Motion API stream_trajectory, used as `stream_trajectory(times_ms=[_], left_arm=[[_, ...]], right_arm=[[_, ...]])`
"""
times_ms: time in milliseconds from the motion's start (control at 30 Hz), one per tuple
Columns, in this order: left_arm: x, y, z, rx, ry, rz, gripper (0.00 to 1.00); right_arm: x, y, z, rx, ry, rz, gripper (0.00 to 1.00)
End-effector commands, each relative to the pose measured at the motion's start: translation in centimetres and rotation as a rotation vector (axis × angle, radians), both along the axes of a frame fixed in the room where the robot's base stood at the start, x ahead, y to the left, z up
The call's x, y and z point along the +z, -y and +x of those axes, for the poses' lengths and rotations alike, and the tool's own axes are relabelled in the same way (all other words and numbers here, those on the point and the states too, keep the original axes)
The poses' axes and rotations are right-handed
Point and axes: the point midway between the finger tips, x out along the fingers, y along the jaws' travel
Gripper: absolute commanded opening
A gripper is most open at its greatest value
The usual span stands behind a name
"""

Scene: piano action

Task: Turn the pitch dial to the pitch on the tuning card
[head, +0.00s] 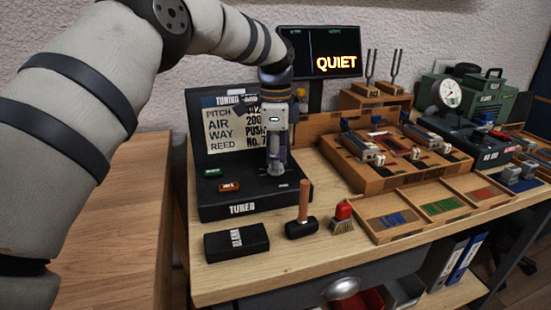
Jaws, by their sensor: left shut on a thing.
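The tuning card (222,130) stands upright on the back panel of a black tuning box (250,208) marked TUNED. It shows the words PITCH, AIR, WAY and REED, with values beside them partly hidden by my arm. My left gripper (276,168) points down over the right part of the box's top and is shut at its surface. The pitch dial is hidden by the gripper, so its setting cannot be read. A green button (213,173) and a red button (228,187) sit to the left of the gripper. My right gripper is not in view.
A dark screen (319,52) reads QUIET. A black block marked BLANK (236,242), a mallet (302,218) and a red-handled brush (342,216) lie in front. A wooden tray (400,226) and wooden rack (370,178) fill the right side.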

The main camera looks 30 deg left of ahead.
Motion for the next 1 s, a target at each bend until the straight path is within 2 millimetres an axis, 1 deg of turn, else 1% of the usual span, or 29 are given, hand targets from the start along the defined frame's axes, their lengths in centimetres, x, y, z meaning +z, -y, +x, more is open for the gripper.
stream_trajectory(times_ms=[267,300,367,633,700,767,867,900,1000], left_arm=[[-0.1,0.0,0.0,0.001,-0.002,-0.001,0.02],[-0.1,0.0,0.0,0.001,-0.002,-0.001,0.39],[-0.1,0.0,0.0,0.001,-0.002,-0.001,0.51],[0.0,0.0,0.0,0.001,-0.001,0.000,0.51],[0.4,0.0,0.0,0.001,0.001,0.000,0.51],[1.4,0.0,0.1,0.001,0.003,0.001,0.51],[3.9,0.0,0.1,0.001,0.005,0.001,0.51],[5.1,0.0,0.1,0.001,0.006,0.001,0.51],[7.8,0.0,0.1,0.002,0.005,0.001,0.51]], right_arm=[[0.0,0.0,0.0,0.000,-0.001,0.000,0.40],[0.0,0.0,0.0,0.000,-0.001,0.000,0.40],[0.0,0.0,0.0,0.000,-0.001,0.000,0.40],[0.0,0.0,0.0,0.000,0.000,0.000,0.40],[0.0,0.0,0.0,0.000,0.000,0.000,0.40],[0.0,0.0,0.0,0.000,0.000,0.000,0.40],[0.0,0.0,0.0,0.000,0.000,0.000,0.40],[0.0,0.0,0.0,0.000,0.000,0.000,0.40],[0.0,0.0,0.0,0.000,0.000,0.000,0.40]])
